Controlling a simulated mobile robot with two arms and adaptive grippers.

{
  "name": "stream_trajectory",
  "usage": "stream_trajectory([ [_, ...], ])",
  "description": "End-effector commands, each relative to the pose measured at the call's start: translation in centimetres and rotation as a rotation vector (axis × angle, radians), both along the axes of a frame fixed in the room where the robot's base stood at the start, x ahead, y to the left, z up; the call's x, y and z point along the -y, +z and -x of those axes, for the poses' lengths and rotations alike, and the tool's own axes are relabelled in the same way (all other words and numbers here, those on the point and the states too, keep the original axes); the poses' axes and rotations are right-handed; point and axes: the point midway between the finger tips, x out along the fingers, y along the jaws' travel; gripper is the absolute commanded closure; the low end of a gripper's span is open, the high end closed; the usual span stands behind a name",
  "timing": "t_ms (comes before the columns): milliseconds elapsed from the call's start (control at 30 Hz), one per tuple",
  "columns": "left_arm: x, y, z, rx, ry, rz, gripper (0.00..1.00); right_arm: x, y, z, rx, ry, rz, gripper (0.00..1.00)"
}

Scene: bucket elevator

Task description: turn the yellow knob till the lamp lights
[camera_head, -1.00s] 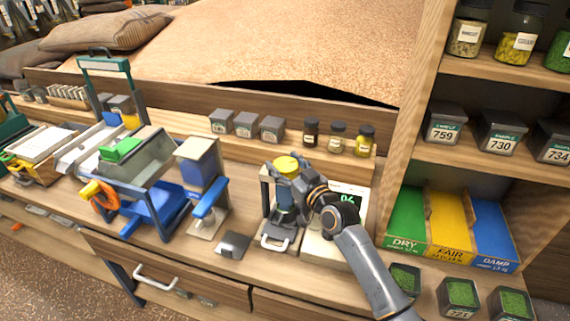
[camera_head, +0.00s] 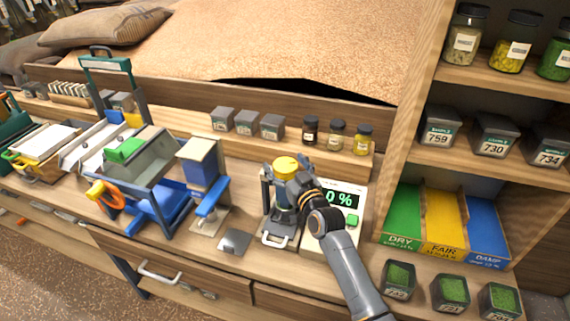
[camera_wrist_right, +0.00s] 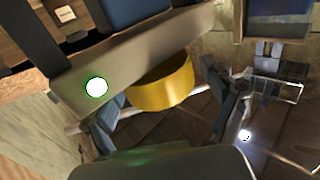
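The yellow knob (camera_head: 286,163) sits on top of a small grey device beside the white meter (camera_head: 318,240). My right gripper (camera_head: 290,192) is at the device, just below and to the right of the knob's top. In the right wrist view the knob (camera_wrist_right: 163,83) lies between the two spread fingers (camera_wrist_right: 170,115), with a clear gap on the right finger's side; contact on the left is unclear. A bright white disc with a green rim (camera_wrist_right: 97,87) shows on a pale surface there; I cannot tell whether it is the lamp. My left gripper is out of view.
A blue-handled device (camera_head: 205,190) stands left; small jars (camera_head: 337,135) stand behind. The shelf upright (camera_head: 400,120) is at right.

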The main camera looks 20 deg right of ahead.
Motion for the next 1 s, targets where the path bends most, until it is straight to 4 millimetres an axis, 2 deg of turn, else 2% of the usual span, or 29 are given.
stream_trajectory([
  [267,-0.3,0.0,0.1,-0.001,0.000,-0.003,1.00,0.0,-0.1,0.1,-0.002,0.001,0.000,0.14],
  [367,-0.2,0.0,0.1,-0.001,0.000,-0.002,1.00,0.1,-0.2,0.9,-0.003,0.001,0.000,0.14],
  [467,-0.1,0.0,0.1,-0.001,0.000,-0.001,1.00,0.3,-0.2,2.4,-0.003,0.000,0.000,0.14],
  [800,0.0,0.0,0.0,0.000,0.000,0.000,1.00,1.3,-0.1,9.4,-0.003,0.000,0.001,0.14],
  [1000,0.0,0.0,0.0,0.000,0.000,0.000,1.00,1.6,-0.1,11.5,-0.002,0.000,0.001,0.14],
])
